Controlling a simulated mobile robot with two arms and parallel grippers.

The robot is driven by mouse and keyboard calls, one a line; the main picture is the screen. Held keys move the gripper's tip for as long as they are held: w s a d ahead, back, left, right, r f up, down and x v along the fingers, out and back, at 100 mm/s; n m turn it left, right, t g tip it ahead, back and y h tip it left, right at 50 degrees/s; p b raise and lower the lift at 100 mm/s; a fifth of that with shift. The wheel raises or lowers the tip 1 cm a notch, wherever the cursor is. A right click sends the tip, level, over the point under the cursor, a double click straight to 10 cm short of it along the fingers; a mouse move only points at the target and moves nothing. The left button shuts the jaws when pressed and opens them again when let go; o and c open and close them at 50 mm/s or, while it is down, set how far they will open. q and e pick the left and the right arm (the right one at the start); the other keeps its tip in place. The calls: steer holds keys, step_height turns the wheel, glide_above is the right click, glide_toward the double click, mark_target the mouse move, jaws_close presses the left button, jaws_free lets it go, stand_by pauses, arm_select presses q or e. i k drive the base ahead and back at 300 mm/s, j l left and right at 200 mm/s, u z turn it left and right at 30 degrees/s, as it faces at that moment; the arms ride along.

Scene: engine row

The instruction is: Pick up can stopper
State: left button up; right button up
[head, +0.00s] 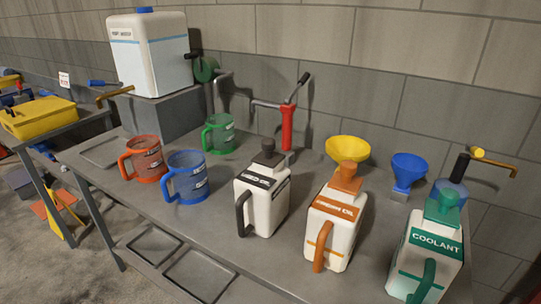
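Three white cans stand upright in a row on the grey workbench. The left can (262,205) has a black label and handle, with a black stopper (267,148) on top. The middle can (335,228) has an orange label and handle, with an orange stopper (348,175) on top. The right can (427,258) has a green "COOLANT" label, with a green stopper (447,202) on top. All three stoppers sit on their cans. Neither of my grippers is in view.
Orange (147,160), blue (186,178) and green (219,134) jugs stand left of the cans. Yellow (346,149) and blue (408,171) funnels and a red pump (288,127) are behind them. A large white container (150,52) stands at back left. The wall closes off the back.

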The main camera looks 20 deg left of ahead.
mark_target(269, 158)
steer(key=k+j+u, duration=0.15)
steer(key=j+u, duration=0.25)
steer(key=k+j+u, duration=0.1)
steer(key=u, duration=0.25)
steer(key=j+u, duration=0.4)
steer(key=k+j, duration=0.05)
